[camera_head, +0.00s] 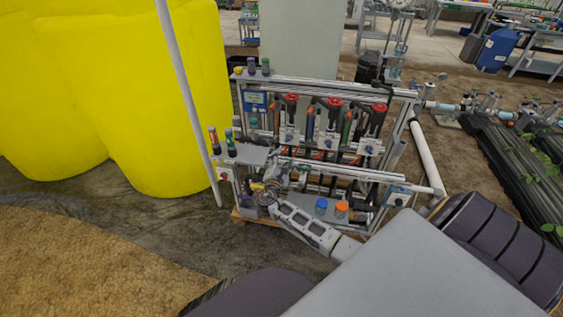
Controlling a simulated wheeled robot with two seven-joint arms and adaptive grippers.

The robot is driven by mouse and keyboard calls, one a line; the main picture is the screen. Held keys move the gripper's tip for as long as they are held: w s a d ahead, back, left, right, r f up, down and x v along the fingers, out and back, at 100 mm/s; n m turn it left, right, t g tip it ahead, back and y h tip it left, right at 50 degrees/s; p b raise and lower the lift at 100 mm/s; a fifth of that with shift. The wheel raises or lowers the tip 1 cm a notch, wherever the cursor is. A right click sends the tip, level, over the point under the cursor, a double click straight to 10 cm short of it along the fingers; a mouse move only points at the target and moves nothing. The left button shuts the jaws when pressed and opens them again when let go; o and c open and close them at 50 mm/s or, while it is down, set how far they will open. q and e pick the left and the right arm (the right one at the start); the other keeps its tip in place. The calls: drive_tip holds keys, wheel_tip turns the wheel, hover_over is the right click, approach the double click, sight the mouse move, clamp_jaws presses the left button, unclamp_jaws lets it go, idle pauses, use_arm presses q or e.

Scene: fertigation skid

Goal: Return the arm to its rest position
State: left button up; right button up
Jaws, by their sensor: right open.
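My right arm reaches forward from the bottom of the head view toward the lower front of the fertigation skid (320,170). My right gripper (264,188) is at the arm's far end, low at the skid's left front. It is small and partly lost against the metal parts behind it. The jaws look open, and I see nothing held between them. I cannot tell whether it touches the skid. My left gripper is not in the picture.
The skid carries red-handled valves (333,103) and a lower shelf with a blue-capped bottle (321,206) and an orange-capped one (341,209). Yellow tanks (160,110) and a pale upright pole (187,100) stand left. Open ground (90,265) lies front left.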

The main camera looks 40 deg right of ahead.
idle(0.5)
